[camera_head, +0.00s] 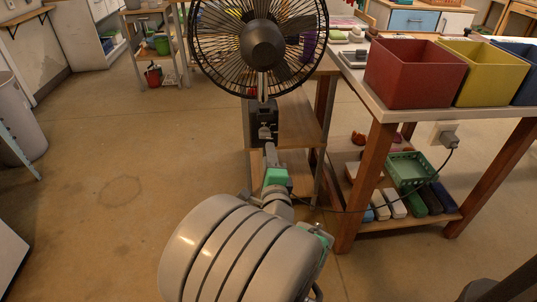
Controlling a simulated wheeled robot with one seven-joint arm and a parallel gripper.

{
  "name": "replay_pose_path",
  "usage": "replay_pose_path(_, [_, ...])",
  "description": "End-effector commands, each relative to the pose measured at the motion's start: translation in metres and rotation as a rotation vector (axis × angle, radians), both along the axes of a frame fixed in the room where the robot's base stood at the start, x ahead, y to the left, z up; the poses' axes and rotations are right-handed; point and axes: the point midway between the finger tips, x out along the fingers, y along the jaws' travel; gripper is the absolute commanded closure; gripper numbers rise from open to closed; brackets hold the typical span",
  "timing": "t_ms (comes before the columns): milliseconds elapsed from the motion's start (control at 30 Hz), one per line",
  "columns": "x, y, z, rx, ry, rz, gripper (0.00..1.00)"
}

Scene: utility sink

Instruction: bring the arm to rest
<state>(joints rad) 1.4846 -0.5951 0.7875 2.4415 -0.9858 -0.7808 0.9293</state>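My arm reaches forward from the bottom centre of the head view, with large grey ringed links near the camera and a small green section farther out. My gripper (268,133) is at the far end, small, in front of a dark box-like part below the fan. Its fingers are too small to make out, so I cannot tell whether it is open or shut, or whether it touches the dark part. Nothing is clearly seen in its grasp.
A black fan (264,42) stands ahead, by a wooden shelf unit (298,130). At right, a table (396,112) bears red (413,75) and yellow (490,75) bins; a green basket (410,170) is on its lower shelf. A cable hangs there. The left floor is clear.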

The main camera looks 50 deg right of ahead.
Motion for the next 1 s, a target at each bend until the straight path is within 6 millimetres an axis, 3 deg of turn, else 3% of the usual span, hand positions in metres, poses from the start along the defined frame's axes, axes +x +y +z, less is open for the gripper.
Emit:
replay_pose_path(233, [0.003, 0.001, 0.002, -0.002, 0.006, 0.009, 0.64])
replay_pose_path(367, [0.039, 0.026, 0.019, -0.038, 0.131, 0.144, 0.64])
replay_pose_path(467, [0.092, 0.079, 0.040, -0.131, 0.373, 0.394, 0.64])
replay_pose_path(500, [0.111, 0.108, 0.049, -0.190, 0.494, 0.518, 0.64])
replay_pose_path(633, [0.138, 0.196, 0.071, -0.412, 0.862, 0.882, 0.64])
replay_pose_path(800, [0.119, 0.285, 0.122, -0.735, 1.259, 1.284, 0.64])
replay_pose_path(900, [0.092, 0.321, 0.160, -0.906, 1.435, 1.475, 0.64])
replay_pose_path(1000, [0.067, 0.342, 0.187, -1.020, 1.549, 1.610, 0.64])
